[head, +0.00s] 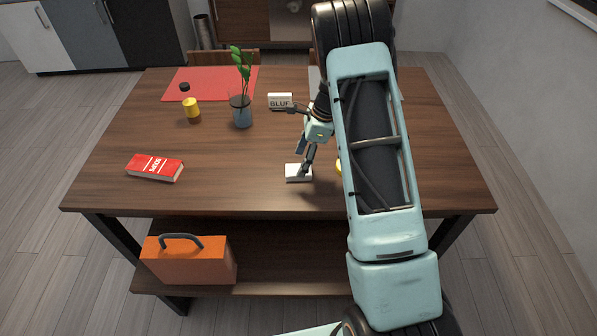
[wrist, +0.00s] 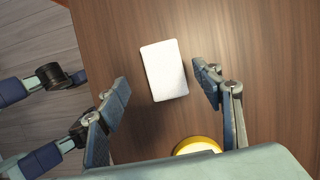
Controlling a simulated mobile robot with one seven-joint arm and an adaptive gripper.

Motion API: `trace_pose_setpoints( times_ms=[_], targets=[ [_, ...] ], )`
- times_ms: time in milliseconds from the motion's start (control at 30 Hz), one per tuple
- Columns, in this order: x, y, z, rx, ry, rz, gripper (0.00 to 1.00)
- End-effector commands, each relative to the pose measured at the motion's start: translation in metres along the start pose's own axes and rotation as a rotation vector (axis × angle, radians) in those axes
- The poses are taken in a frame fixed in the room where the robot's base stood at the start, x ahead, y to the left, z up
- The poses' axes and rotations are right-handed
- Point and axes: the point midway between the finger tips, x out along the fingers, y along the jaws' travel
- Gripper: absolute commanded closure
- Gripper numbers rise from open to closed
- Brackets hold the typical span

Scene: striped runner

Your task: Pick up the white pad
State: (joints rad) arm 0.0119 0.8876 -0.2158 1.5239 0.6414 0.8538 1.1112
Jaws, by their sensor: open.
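The white pad (head: 298,174) lies flat on the wooden table near its front edge, right of the table's middle. In the wrist view the white pad (wrist: 165,71) is a small pale rectangle between and just beyond my fingertips. My gripper (head: 310,158) is just above the pad in the head view and covers a little of it. In the wrist view my gripper (wrist: 163,84) has its two fingers spread wide with nothing between them. I cannot tell the exact height of the fingertips over the pad.
A yellow round thing (wrist: 197,146) is close by the right finger, mostly hidden by my arm in the head view. A red book (head: 155,168), a glass with a plant (head: 241,112), a yellow cup (head: 192,109) and a white box (head: 280,101) stand farther off.

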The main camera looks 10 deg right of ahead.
Motion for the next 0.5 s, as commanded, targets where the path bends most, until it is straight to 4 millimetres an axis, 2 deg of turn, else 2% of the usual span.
trace_pose_setpoints(
  times_ms=[167,300,500],
  targets=[
    [0.023,-0.004,-0.008,0.0,0.001,0.003,0.4],
    [0.039,-0.005,-0.007,-0.001,0.0,0.001,0.4],
    [0.044,-0.005,-0.008,-0.001,0.001,-0.001,0.4]
  ],
)
